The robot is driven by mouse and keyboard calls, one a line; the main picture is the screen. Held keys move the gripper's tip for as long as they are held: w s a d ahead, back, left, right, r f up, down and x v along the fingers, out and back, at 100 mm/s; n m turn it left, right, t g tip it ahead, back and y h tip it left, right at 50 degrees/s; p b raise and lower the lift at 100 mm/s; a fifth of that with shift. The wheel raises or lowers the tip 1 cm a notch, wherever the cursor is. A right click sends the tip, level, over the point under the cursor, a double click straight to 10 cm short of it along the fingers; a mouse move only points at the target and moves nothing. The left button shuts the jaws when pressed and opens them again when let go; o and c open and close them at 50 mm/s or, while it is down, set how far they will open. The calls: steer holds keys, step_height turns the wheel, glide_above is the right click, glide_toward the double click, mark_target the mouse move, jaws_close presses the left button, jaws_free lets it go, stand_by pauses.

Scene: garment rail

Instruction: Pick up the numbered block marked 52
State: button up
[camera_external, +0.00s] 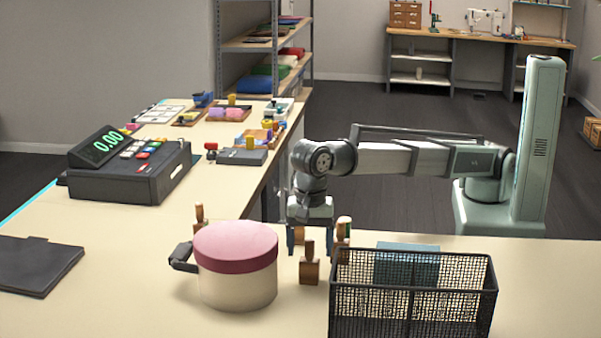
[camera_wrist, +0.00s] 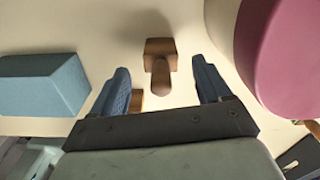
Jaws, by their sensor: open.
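Several small wooden blocks with upright knobs stand on the pale table; I can read no number on any of them, so I cannot tell which is 52. One block (camera_external: 309,270) stands just in front of my gripper (camera_external: 310,240). It appears to be the block (camera_wrist: 160,47) ahead between the fingers in the wrist view. My gripper (camera_wrist: 160,72) points down, open and empty, its blue fingers apart. Another block (camera_external: 342,232) with a green mark is right of the gripper. A third (camera_external: 199,214) stands behind the pink-lidded canister.
The pink-lidded canister (camera_external: 236,272) is close left of the gripper. A black mesh basket (camera_external: 413,300) stands to the right, with a blue block (camera_external: 407,262) behind or inside it; I cannot tell which. A register (camera_external: 130,170) and a dark folder (camera_external: 35,265) are farther left.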

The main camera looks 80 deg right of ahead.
mark_target(309, 260)
steer(key=shift+f, duration=1.55)
steer(key=shift+c, duration=0.2)
steer(key=c, duration=1.2)
